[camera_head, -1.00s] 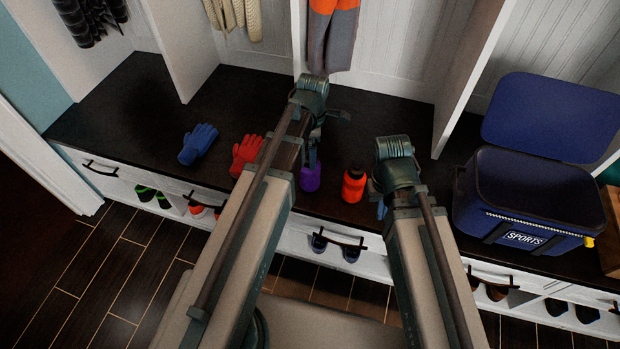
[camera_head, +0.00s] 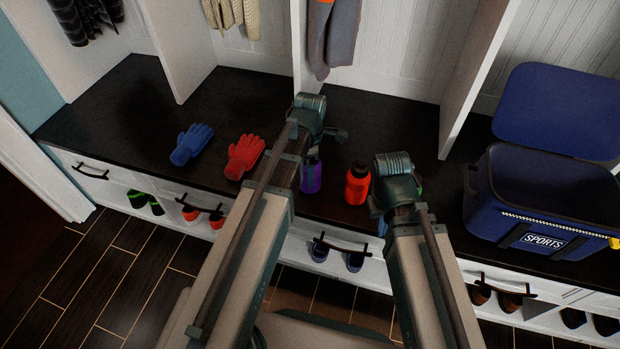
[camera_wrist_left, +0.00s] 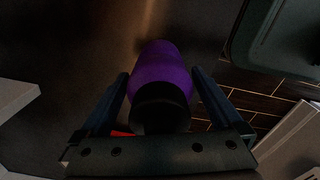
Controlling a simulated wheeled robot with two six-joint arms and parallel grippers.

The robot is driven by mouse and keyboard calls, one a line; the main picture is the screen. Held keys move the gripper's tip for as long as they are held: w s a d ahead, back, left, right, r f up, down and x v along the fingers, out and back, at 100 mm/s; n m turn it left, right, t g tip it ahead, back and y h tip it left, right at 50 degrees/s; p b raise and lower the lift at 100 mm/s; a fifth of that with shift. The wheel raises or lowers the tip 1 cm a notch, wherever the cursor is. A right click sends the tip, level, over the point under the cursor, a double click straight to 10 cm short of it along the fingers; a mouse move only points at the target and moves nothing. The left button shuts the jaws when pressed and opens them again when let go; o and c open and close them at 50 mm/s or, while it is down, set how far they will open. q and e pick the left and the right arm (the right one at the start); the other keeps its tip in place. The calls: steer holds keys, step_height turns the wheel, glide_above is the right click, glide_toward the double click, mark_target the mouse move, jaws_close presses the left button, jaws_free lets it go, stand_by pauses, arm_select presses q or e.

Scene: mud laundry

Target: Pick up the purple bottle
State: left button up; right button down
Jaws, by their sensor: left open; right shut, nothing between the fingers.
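The purple bottle (camera_head: 312,178) stands on the dark bench top, partly hidden behind my left arm in the head view. My left gripper (camera_wrist_left: 160,78) is open, with one blue finger on each side of the bottle. In the head view, my left wrist hides most of this gripper. My right gripper (camera_head: 382,227) is shut and empty by the bench front, mostly hidden by its own wrist.
A red bottle (camera_head: 357,183) with a black cap stands right of the purple one, near my right wrist. Red (camera_head: 244,156) and blue (camera_head: 191,145) gloves lie to the left. An open blue sports cooler (camera_head: 534,200) stands at the right. Upright dividers (camera_head: 478,85) split the bench.

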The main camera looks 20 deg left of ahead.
arm_select(q)
steer(key=shift+f, duration=0.5)
steer(key=shift+r, duration=0.15)
steer(key=shift+c, duration=0.3)
arm_select(e)
steer(key=shift+f, duration=0.35)
arm_select(q)
steer(key=c, duration=1.2)
steer(key=shift+r, duration=0.1)
arm_select(e)
steer(key=shift+r, duration=0.1)
